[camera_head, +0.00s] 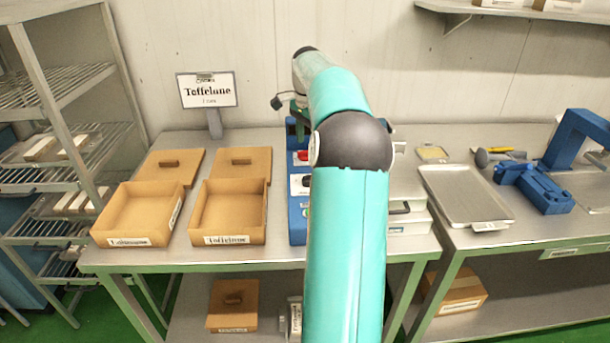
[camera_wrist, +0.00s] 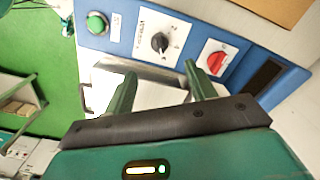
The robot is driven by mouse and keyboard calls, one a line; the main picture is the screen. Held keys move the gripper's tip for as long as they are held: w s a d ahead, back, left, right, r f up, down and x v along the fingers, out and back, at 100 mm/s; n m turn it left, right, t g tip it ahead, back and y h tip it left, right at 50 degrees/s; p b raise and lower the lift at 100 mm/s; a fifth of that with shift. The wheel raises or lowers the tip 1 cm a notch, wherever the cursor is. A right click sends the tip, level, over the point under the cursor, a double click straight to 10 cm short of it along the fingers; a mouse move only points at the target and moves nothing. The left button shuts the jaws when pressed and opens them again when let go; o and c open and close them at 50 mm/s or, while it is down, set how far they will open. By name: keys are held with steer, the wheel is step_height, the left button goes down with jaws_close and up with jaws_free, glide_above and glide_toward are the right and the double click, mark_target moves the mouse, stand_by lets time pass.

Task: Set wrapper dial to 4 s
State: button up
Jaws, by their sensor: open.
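The wrapper is a blue-fronted machine (camera_head: 297,228) on the middle table, largely hidden behind my arm in the head view. In the wrist view its blue panel (camera_wrist: 128,45) carries a black round dial (camera_wrist: 159,42) on a white plate with small printed marks. The marks and the dial's setting are too small to read. A green button (camera_wrist: 96,22) is left of the dial and a red switch (camera_wrist: 217,60) is right of it. My gripper (camera_wrist: 160,70) is open and empty, its two dark green fingers apart, with the dial showing beyond the gap between them. I see no contact.
Two open cardboard boxes (camera_head: 228,239) with lids behind them stand left of the wrapper. A sign (camera_head: 207,90) stands at the back. A metal tray (camera_head: 465,195) and a blue device (camera_head: 535,187) are on the right table. A wire rack (camera_head: 60,160) is at far left.

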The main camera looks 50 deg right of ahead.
step_height(320, 180, down, 12)
steer(key=shift+f, duration=0.1)
steer(key=shift+s, duration=0.1)
steer(key=shift+d, duration=0.1)
steer(key=c, duration=1)
